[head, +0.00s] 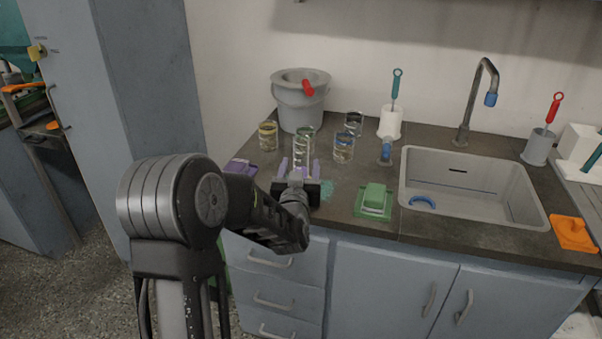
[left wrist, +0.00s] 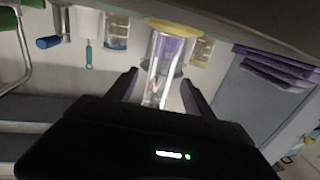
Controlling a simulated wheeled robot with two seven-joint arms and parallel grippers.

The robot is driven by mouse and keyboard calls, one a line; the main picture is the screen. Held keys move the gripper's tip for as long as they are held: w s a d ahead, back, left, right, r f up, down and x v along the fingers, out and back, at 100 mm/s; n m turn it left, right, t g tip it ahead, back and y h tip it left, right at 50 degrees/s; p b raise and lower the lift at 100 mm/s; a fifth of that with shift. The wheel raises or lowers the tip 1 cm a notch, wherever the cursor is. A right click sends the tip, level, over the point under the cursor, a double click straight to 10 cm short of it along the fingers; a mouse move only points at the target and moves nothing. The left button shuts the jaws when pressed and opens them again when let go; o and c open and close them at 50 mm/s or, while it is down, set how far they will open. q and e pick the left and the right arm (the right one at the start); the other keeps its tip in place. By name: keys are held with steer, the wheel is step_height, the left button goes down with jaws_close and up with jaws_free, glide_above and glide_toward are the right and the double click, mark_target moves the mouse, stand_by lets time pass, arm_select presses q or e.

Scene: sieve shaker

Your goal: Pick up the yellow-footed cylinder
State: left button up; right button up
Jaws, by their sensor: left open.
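The yellow-footed cylinder is a clear glass tube (left wrist: 158,82) with a round yellow foot (left wrist: 180,27), seen upside down in the left wrist view. In the head view a clear cylinder (head: 302,150) stands upright on the counter, just beyond my left gripper (head: 299,170); its foot is hidden there. My left gripper also shows in the left wrist view (left wrist: 160,86). Its fingers are open, one on each side of the tube in that view. I cannot tell whether either finger touches it. My right gripper is not in view.
Glass jars (head: 268,137) (head: 344,147) stand close on both sides of the cylinder. A grey bucket (head: 299,105) is behind. A green sponge holder (head: 374,201) and the sink (head: 470,200) lie to the right. Folded purple cloths (head: 240,168) lie at the left counter edge.

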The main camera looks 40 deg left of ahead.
mark_target(300, 163)
arm_select(q)
steer(key=x, duration=0.4)
steer(key=shift+s, duration=0.1)
steer(key=shift+c, duration=0.3)
jaws_close()
stand_by(0.5)
